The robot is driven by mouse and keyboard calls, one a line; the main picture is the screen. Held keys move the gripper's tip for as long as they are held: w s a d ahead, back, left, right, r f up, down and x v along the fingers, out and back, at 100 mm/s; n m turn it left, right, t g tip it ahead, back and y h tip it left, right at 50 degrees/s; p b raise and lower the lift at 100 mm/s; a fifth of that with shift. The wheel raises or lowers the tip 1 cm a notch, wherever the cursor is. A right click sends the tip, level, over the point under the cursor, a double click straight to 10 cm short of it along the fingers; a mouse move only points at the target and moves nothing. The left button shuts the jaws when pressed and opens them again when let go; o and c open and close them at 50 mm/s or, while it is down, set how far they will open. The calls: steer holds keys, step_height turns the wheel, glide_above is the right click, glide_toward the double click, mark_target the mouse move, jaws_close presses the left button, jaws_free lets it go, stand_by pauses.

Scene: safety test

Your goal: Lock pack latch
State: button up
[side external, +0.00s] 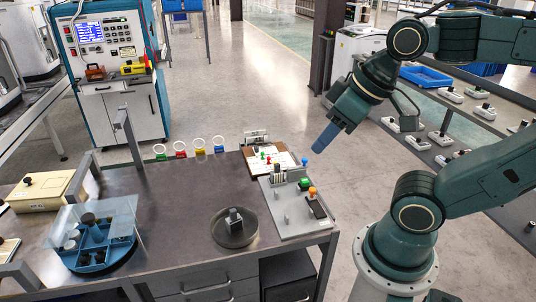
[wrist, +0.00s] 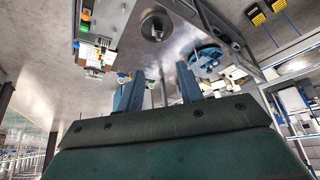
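My gripper (side external: 318,152) hangs in the air beyond the right back corner of the table, high above the floor. In the wrist view its two blue fingers (wrist: 158,72) stand apart with nothing between them. A grey board (side external: 292,222) at the table's right end carries a small upright block, an orange-topped knob, a dark flat piece and small posts; it also shows in the wrist view (wrist: 88,22). A dark round disc (side external: 234,236) bears a small grey block (side external: 235,217). I cannot tell which part is the pack latch or whether it is locked.
A blue round tray (side external: 98,262) under a clear cover stands front left. A beige box (side external: 40,190) lies at the left. A clipboard (side external: 268,160) with coloured pieces and several ringed tags line the back edge. The middle of the table (side external: 170,195) is clear.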

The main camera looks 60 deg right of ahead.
steer(key=shift+w+d, duration=0.1)
steer(key=shift+w, duration=0.1)
steer(key=c, duration=0.7)
steer(key=shift+w+d+r+m, duration=0.15)
steer(key=shift+w+d+m, duration=0.25)
steer(key=shift+w+m, duration=0.15)
jaws_close()
steer(key=w+d+f+m+g+h, duration=0.2)
steer(key=w+d+m, duration=0.45)
steer(key=d, duration=0.25)
steer(key=w+d+f+m+g+h, duration=0.1)
steer(key=w+d+f+m, duration=0.2)
steer(key=w+d+m, duration=0.35)
steer(key=w+d+f+m+g, duration=0.1)
steer(key=d+f+m+g, duration=0.1)
steer(key=d+f, duration=0.5)
steer(key=d+f+m+g, duration=0.1)
steer(key=d+f+m, duration=0.4)
steer(key=d, duration=0.8)
step_height(320, 180, down, 4)
steer(key=shift+w+d+r+g+h, duration=0.2)
steer(key=shift+w+d+g+h, duration=0.15)
steer(key=shift+w+g+h, duration=0.05)
steer(key=shift+m, duration=0.25)
